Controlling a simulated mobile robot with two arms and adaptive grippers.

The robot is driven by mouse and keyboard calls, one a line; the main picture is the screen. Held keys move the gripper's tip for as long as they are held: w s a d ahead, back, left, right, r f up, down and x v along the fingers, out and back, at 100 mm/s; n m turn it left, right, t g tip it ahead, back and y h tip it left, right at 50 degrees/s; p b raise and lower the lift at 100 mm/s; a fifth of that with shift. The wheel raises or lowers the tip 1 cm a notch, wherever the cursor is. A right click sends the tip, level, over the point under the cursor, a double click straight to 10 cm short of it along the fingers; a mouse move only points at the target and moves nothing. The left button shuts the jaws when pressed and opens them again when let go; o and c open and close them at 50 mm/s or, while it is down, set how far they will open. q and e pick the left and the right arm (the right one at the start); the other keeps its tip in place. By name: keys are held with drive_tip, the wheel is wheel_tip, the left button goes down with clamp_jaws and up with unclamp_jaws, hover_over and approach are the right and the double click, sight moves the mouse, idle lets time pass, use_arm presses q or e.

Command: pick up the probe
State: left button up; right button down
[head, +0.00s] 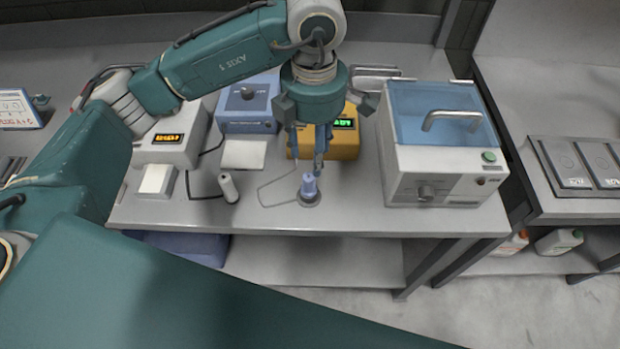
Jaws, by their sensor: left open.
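A small lavender probe-like piece (309,184) stands upright in a round grey base near the front of the bench. A thin grey cable loops beside it, towards the yellow box. A second candidate, a white cylinder (229,188), stands to the left with a dark cable near it. I cannot tell by shape alone which one the task calls the probe. My left gripper (308,158) points down, open, just above and behind the lavender piece in the picture. Whether a finger touches that piece is not clear. My right gripper is not in view.
The bench (400,222) carries a yellow box (345,146) with a green display behind the gripper. A white unit with a blue lid (445,115) stands to the right. A blue box (247,107) and a white display unit (174,140) stand left. The front strip is mostly clear.

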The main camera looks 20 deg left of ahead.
sight(309, 176)
use_arm(q)
wheel_tip(309, 176, down, 3)
drive_tip(key=shift+f+p, duration=0.2)
drive_tip(key=shift+p, duration=0.1)
drive_tip(key=shift+s+a+f+p, duration=0.15)
drive_tip(key=shift+f+p, duration=0.4)
drive_tip(key=shift+f, duration=0.05)
drive_tip(key=f, duration=0.1)
drive_tip(key=f+p, duration=0.1)
drive_tip(key=f, duration=0.1)
drive_tip(key=shift+s+a+f, duration=0.15)
drive_tip(key=shift+a+f, duration=0.1)
drive_tip(key=shift+f, duration=0.4)
clamp_jaws()
